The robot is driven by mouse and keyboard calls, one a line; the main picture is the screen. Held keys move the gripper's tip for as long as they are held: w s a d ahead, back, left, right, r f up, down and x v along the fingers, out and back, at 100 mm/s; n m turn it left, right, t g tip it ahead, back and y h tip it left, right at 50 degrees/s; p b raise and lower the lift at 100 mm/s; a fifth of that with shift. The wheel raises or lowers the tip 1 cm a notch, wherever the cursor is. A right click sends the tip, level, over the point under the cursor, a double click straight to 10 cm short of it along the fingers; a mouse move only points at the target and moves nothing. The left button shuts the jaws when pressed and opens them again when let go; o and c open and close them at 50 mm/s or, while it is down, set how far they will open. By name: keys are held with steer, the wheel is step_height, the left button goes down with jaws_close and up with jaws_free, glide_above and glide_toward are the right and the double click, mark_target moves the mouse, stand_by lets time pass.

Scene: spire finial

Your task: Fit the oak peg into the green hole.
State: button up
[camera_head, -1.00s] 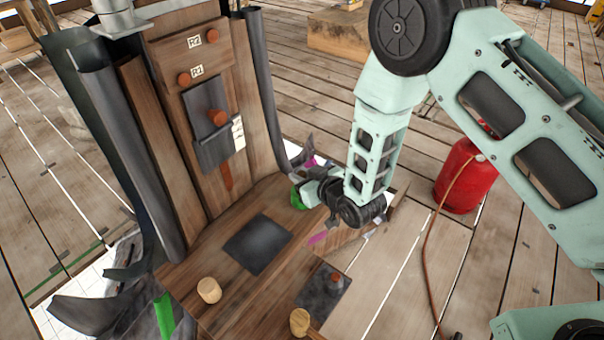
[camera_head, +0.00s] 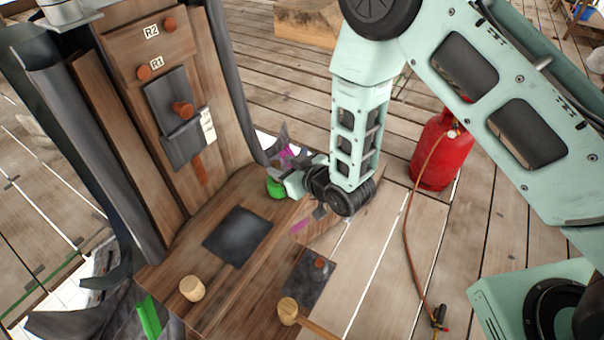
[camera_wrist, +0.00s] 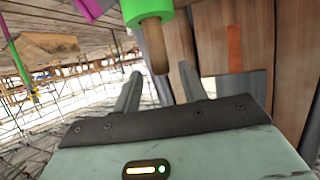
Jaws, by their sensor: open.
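In the wrist view a wooden peg (camera_wrist: 155,47), apparently the oak one, sticks out of a green ring (camera_wrist: 147,11). How deep it sits in the ring I cannot tell. My gripper (camera_wrist: 160,70) is open, its two fingertips apart on either side of the peg's free end, with no clear contact visible. In the head view the green ring (camera_head: 275,188) shows at the far right edge of the wooden base, beside my gripper, whose fingers are mostly hidden there. The peg is not clearly visible in that view.
An upright wooden board (camera_head: 135,50) with orange-brown pegs stands at left. Two pale wooden knobs (camera_head: 192,288) (camera_head: 288,308) and a dark square plate (camera_head: 238,236) are on the base. A red gas cylinder (camera_head: 440,150) with a hose stands on the plank floor at right.

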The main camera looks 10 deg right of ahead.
steer(key=s+d+r+g+h, duration=0.2)
steer(key=s+r, duration=0.4)
steer(key=s, duration=0.3)
steer(key=s+d+r+g+h+b, duration=0.1)
steer(key=s+d+r+g+h, duration=0.2)
steer(key=s, duration=0.7)
steer(key=s+d+r+g+h, duration=0.2)
steer(key=s+d+r+g, duration=0.3)
steer(key=s+d+r, duration=0.2)
step_height(320, 180, up, 2)
steer(key=shift+s+r+g+h+b, duration=0.3)
steer(key=shift+s+g+b, duration=0.1)
steer(key=shift+s, duration=0.85)
